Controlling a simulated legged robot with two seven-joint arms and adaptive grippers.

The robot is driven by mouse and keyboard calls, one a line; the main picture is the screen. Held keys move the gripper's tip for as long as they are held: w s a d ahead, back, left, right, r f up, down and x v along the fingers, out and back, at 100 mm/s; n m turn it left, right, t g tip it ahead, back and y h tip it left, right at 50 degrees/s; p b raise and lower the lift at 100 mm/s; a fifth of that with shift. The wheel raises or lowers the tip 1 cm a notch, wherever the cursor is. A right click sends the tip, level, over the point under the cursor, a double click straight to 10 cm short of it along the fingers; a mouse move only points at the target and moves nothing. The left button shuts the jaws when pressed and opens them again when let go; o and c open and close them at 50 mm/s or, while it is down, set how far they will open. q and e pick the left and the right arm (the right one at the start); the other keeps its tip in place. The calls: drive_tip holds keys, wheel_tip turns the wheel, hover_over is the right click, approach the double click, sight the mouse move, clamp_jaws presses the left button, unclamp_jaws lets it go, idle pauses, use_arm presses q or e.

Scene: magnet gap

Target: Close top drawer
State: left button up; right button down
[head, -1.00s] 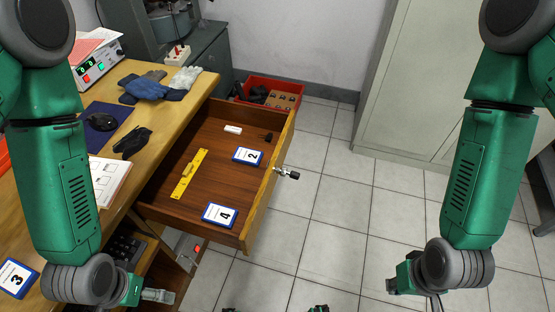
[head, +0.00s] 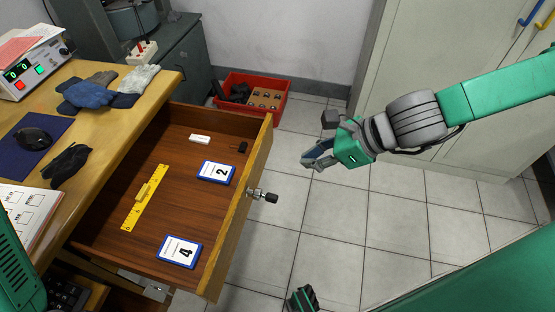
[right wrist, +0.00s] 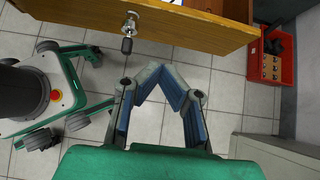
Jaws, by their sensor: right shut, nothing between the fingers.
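The top drawer (head: 229,222) of the wooden desk is pulled far out, and its contents show in the head view. Its front panel also shows at the top of the right wrist view (right wrist: 195,33). A metal knob with a dark tip (head: 264,195) sticks out from the front; it shows in the right wrist view too (right wrist: 129,34). My right gripper (head: 310,162) is shut and empty, in front of the drawer and apart from it, to the right of the knob. Its blue-padded fingers converge in the right wrist view (right wrist: 164,78). My left gripper is out of view.
Inside the drawer lie a yellow ruler (head: 137,212), cards marked 2 (head: 216,172) and 4 (head: 180,251), and small items. A red bin (head: 269,84) stands beyond the drawer. A grey cabinet (head: 420,80) stands at the right. Tiled floor (head: 330,225) before the drawer is clear.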

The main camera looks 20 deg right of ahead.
sight(253, 171)
drive_tip(key=b+x, duration=0.1)
drive_tip(key=x, duration=0.2)
drive_tip(key=b+x, duration=0.1)
drive_tip(key=x, duration=0.3)
drive_tip(key=a+r+b+x, duration=0.1)
drive_tip(key=b+x, duration=0.1)
drive_tip(key=x, duration=0.2)
drive_tip(key=shift+w+f, duration=0.1)
drive_tip(key=shift+w, duration=0.35)
drive_tip(key=shift+w+a, duration=0.3)
drive_tip(key=shift+a, duration=0.35)
